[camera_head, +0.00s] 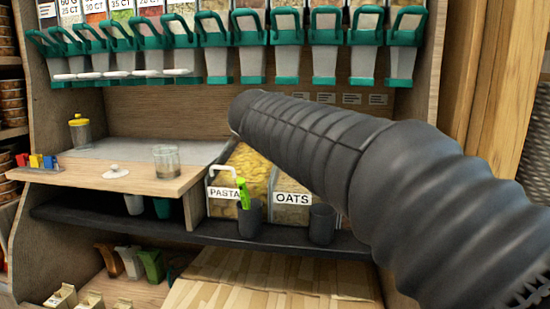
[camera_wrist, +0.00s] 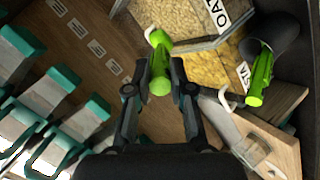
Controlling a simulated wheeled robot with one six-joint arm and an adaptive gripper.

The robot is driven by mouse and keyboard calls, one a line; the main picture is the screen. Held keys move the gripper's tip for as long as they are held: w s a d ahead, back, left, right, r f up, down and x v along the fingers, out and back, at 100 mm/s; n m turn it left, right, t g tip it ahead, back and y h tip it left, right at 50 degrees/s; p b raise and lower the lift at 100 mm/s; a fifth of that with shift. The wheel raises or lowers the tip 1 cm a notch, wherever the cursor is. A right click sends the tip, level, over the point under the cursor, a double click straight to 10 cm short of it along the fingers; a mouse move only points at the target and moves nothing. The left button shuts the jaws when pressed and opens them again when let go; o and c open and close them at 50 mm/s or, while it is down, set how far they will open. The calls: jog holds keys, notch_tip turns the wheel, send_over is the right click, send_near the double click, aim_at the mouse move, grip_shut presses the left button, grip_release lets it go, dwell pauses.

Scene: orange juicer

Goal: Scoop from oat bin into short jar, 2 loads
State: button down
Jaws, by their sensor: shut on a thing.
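The oat bin (camera_head: 291,186), labelled OATS, stands right of the pasta bin, partly covered by my arm; its label (camera_wrist: 217,12) also shows at the top of the wrist view. The short jar (camera_head: 166,160) appears to be the open clear glass on the wooden counter, left of the bins. In the wrist view my gripper (camera_wrist: 162,80) is shut on the green handle of a scoop (camera_wrist: 159,65), above the bins. The scoop's bowl and any load are not clearly visible. In the head view my gripper is hidden behind my arm.
A second green scoop (camera_head: 243,190) stands in a dark cup (camera_head: 250,217) before the pasta bin (camera_head: 223,190). An empty-looking dark cup (camera_head: 322,223) stands before the oats. A white lid (camera_head: 115,172) and yellow-topped jar (camera_head: 79,133) are on the counter. Dispensers (camera_head: 325,60) hang above.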

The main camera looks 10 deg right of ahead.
jog(key=w+d+f+g, duration=0.1)
jog(key=w+f, duration=0.3)
jog(key=shift+w+d, duration=0.25)
jog(key=shift+r, duration=0.1)
